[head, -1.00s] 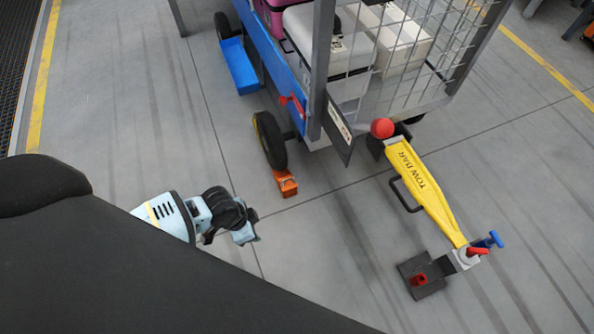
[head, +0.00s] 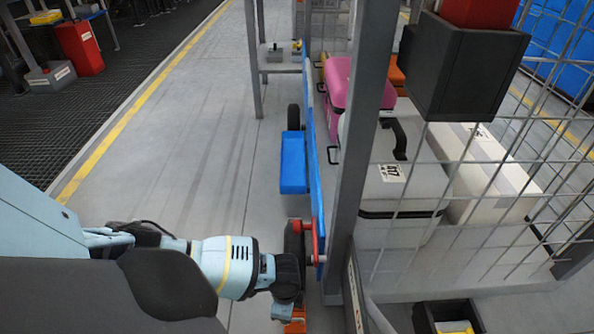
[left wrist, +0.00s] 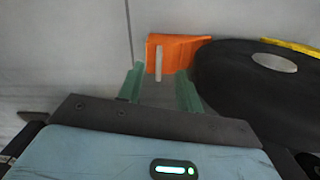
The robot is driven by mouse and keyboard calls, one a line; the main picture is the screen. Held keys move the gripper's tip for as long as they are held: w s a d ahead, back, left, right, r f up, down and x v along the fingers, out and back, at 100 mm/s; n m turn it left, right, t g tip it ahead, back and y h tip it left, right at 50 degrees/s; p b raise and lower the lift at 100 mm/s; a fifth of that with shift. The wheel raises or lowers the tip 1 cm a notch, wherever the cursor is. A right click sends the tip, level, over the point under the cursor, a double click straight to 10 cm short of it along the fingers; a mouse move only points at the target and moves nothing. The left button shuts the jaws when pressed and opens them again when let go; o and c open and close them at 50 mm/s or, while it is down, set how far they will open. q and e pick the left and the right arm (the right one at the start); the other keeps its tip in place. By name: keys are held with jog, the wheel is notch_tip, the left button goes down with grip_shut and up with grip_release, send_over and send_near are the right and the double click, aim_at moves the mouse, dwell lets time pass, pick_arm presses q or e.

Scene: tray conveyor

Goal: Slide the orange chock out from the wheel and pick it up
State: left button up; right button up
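The orange chock (left wrist: 183,50) lies on the floor against the dark wheel (left wrist: 235,85) in the left wrist view. A pale grey upright strip shows on its near face. My left gripper (left wrist: 160,72) is open, its two green fingers apart with their tips at the chock's near edge; I cannot tell whether they touch it. In the head view a bit of the chock (head: 296,325) shows at the bottom edge below my left wrist, beside the cart wheel (head: 294,240). The fingertips are hidden there. My right gripper is not in view.
The cart's grey post (head: 355,150) and wire mesh stand just right of my left arm, with suitcases (head: 400,190) behind. A blue step (head: 293,162) juts from the cart's side. The floor left of the cart is clear up to the yellow line (head: 120,130).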

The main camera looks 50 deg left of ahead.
aim_at(295, 310)
pick_arm(q)
jog(key=shift+s, duration=0.1)
jog(key=shift+f, duration=0.35)
notch_tip(295, 310, down, 7)
jog(key=b, duration=0.4)
jog(key=shift+b, duration=0.3)
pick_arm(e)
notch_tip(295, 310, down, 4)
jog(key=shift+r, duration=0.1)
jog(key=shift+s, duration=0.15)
